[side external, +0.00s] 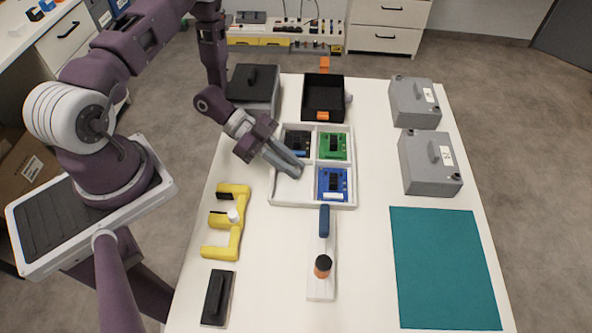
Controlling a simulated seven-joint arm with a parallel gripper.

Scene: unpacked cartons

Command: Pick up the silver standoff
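I cannot make out a silver standoff for certain; it may be too small or hidden behind my fingers. My gripper (297,170) reaches down from the upper left, with its grey fingertips over the lower left compartment of the white divided tray (312,206). That compartment looks bare where it shows. The fingers look close together, but from this angle I cannot tell whether they are shut or hold anything.
The tray's other compartments hold a black board (296,141), a green board (333,146) and a blue board (332,184). A black bin (323,96) stands behind. Left is a yellow holder (236,240); right are grey boxes (429,163) and a teal mat (444,268).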

